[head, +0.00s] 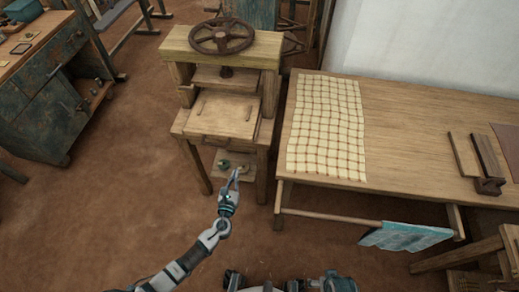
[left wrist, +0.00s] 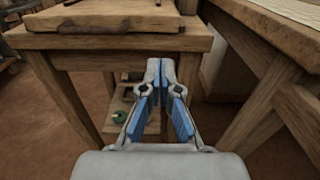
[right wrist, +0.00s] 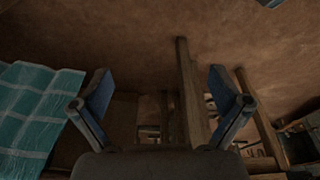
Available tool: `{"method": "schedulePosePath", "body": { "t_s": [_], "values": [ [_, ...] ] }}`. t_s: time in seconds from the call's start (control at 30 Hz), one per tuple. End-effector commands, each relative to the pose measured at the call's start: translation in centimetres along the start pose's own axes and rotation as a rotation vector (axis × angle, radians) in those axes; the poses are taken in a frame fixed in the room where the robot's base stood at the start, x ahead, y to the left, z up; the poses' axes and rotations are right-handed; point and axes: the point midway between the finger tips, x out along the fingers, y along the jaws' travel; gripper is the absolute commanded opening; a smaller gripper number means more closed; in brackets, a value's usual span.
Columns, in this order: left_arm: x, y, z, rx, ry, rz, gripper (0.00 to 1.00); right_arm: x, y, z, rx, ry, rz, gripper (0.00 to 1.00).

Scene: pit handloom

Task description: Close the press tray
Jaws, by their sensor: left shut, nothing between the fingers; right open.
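The wooden press (head: 222,48) stands upright with a dark handwheel (head: 222,36) on top. Its press tray (head: 222,116), a flat board with two thin bars on it, juts forward from under the upper platen (head: 226,78). In the left wrist view the tray's front edge (left wrist: 105,40) shows at the top left. My left gripper (head: 238,176) is shut and empty, below and in front of the tray, apart from it; its fingers also show in the left wrist view (left wrist: 160,82). My right gripper (right wrist: 162,92) is open and empty, with bare floor and wooden legs beyond it.
A low shelf (head: 235,163) under the press holds a small green item (head: 223,164). A long table (head: 400,115) with a checked cloth (head: 328,125) stands close at the right. A teal cloth (head: 405,236) hangs below it. A worn cabinet (head: 50,90) is at the left; floor between is clear.

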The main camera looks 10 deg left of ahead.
Motion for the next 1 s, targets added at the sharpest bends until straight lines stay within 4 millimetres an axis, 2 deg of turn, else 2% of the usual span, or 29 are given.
{"method": "schedulePosePath", "body": {
  "t_s": [0.17, 0.43, 0.57, 0.63, 0.8, 1.0],
  "values": [
    [2.1, 0.2, 0.1, 0.007, -0.007, 0.003, 0.00, -0.5, -0.1, -0.1, 0.001, 0.002, 0.002, 0.99],
    [7.8, 0.0, 0.1, 0.005, -0.005, 0.003, 0.00, -2.8, 0.1, 0.2, 0.002, 0.008, 0.000, 0.99],
    [10.4, 0.0, 0.0, 0.006, -0.004, 0.002, 0.00, -3.5, 0.0, -0.4, 0.001, 0.043, -0.002, 0.99],
    [11.5, -0.1, 0.0, 0.006, -0.003, 0.002, 0.00, -3.1, -0.1, -1.6, -0.001, 0.099, -0.005, 0.99],
    [13.2, 0.0, 0.0, 0.004, -0.003, 0.001, 0.00, -3.0, -0.4, -3.6, -0.004, 0.189, -0.009, 0.99],
    [13.8, 0.1, 0.2, 0.003, -0.004, 0.001, 0.00, -3.0, -0.6, -4.3, -0.005, 0.224, -0.010, 0.99]
  ]
}}
